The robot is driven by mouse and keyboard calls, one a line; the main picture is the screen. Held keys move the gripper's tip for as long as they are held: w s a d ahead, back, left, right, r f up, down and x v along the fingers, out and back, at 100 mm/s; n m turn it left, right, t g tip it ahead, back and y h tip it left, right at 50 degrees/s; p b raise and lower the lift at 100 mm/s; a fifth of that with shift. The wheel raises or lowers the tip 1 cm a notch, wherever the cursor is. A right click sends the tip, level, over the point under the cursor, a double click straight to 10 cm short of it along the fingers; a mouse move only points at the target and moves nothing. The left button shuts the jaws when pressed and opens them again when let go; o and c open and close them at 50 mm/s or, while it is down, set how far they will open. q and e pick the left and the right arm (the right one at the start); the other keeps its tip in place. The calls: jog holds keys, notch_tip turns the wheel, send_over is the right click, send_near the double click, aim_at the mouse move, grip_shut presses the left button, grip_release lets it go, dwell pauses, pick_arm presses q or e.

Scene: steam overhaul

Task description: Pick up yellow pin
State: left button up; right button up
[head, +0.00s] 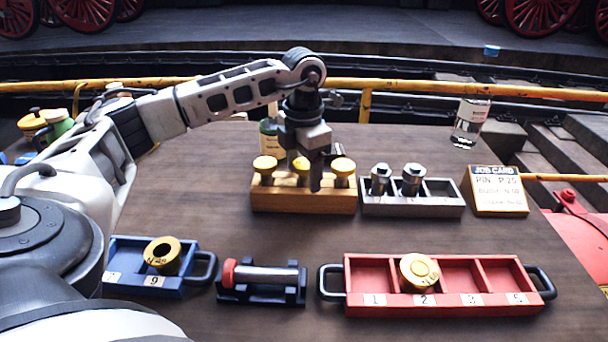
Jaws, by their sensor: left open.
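Three yellow-topped pins stand upright in a wooden block (300,203) near the middle of the table: a left one (265,167), a middle one (301,170) and a right one (343,168). My left gripper (325,174) points down over the block, open, with its fingers in front of the gap between the middle and right pins. A finger partly covers this gap, and I cannot tell whether it touches a pin. My right gripper is not in view.
A grey tray (440,208) with two metal bolts stands right of the block, beside a job card (495,190). In front are a blue tray (120,262) with a brass bush, a red-ended roller (265,275) on a stand, and a red compartment tray (450,303). Bottles stand behind.

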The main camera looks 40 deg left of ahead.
pick_arm(q)
jog(key=shift+f, duration=0.25)
jog(key=c, duration=1.4)
jog(key=shift+r, duration=0.1)
jog(key=shift+c, duration=0.2)
notch_tip(320, 180, up, 10)
jog(key=shift+f, duration=0.1)
